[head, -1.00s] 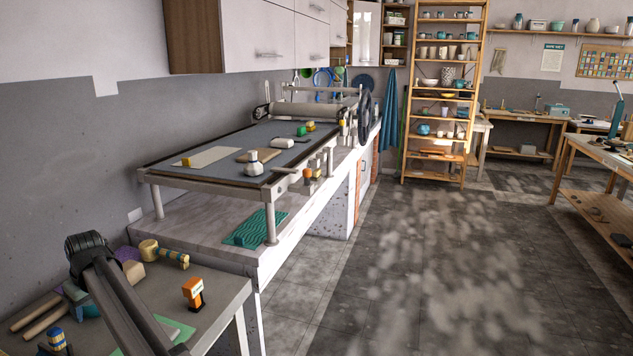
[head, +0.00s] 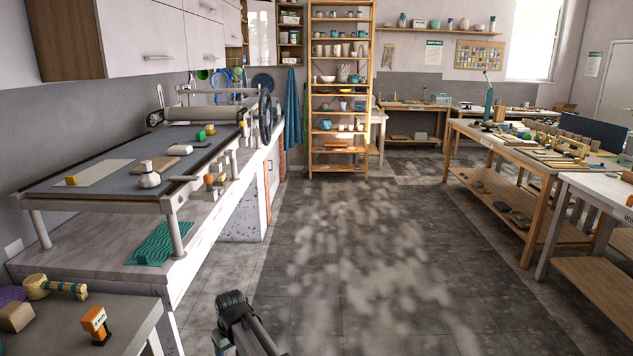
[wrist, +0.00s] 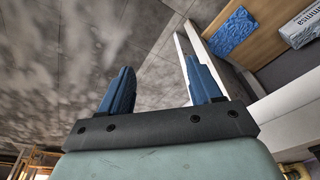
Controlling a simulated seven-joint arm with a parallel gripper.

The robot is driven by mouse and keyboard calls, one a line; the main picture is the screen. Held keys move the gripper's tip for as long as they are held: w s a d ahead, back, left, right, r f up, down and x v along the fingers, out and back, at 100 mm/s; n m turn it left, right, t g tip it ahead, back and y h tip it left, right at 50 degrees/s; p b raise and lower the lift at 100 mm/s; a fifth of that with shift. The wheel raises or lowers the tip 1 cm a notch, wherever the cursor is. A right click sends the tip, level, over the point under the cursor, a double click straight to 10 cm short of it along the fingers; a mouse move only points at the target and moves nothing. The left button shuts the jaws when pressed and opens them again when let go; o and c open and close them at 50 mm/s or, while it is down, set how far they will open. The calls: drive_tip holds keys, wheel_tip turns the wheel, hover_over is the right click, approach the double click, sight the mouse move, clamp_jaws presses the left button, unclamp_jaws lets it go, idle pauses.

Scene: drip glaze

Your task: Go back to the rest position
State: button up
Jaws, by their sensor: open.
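My gripper (wrist: 156,88) shows in the wrist view with its two blue fingers spread apart and nothing between them. Beyond the fingers lies the grey mottled floor. In the head view my arm shows at the bottom centre, over the floor to the right of the near table; the fingers cannot be made out there.
The near grey table (head: 128,318) at the lower left holds an orange-and-black tool (head: 95,323) and a yellow-headed mallet (head: 52,288). A slab-roller bench (head: 100,205) stands on the left, worktables (head: 545,165) on the right. The floor (head: 370,250) between them is open.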

drive_tip(key=s+d+f+m+h, duration=0.1)
drive_tip(key=d+f+m, duration=0.15)
drive_tip(key=d, duration=0.85)
drive_tip(key=s+d+f+m, duration=0.1)
drive_tip(key=d+f, duration=0.3)
drive_tip(key=d, duration=0.8)
drive_tip(key=s+d+f+m, duration=0.2)
drive_tip(key=s+d, duration=0.1)
drive_tip(key=d, duration=0.4)
drive_tip(key=s+d+f+m+g, duration=0.1)
drive_tip(key=s+d, duration=0.3)
drive_tip(key=d, duration=0.2)
drive_tip(key=s+d+f+m, duration=0.2)
drive_tip(key=s+d, duration=0.1)
drive_tip(key=d, duration=0.4)
drive_tip(key=s+f+g, duration=0.3)
drive_tip(key=s+f, duration=0.7)
drive_tip(key=s, duration=0.4)
drive_tip(key=s+f+g, duration=0.4)
drive_tip(key=s+f, duration=0.6)
drive_tip(key=s, duration=0.5)
drive_tip(key=shift+s+d+f+h, duration=0.15)
drive_tip(key=shift+d+f+h, duration=0.1)
drive_tip(key=shift+h, duration=0.15)
